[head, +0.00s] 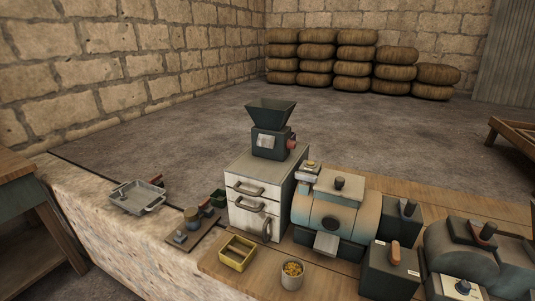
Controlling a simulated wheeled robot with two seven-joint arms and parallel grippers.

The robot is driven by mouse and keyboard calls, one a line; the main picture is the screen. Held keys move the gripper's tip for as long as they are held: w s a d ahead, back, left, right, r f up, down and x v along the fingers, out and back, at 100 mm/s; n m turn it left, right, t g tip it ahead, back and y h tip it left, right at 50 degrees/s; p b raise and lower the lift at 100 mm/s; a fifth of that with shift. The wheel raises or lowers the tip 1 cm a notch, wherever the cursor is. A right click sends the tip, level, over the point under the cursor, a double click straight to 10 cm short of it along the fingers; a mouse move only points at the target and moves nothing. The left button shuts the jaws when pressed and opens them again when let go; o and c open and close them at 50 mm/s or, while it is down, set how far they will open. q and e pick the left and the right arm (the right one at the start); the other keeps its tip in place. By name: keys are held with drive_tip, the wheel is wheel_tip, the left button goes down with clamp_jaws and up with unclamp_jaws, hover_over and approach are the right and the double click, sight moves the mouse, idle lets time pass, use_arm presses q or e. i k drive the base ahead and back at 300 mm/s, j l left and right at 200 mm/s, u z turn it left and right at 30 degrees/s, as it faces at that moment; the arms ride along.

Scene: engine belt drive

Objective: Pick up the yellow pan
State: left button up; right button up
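The yellow pan (231,263) is a small, open rectangular tray with low walls. It sits upright near the front edge of the wooden bench, in front of the white drawer cabinet (241,213). It looks empty and nothing covers it. Neither of my grippers shows in the head view.
A cup (291,280) of yellowish bits stands right of the pan. A blue-grey machine (325,214) and dark boxes crowd the right. A small dark green container (218,195) stands behind the pan. A grey metal tray (130,203) lies on the stone ledge at left.

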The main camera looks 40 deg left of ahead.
sight(239, 252)
drive_tip(key=k+l+u, duration=0.1)
drive_tip(key=u, duration=1.5)
drive_tip(key=z, duration=0.15)
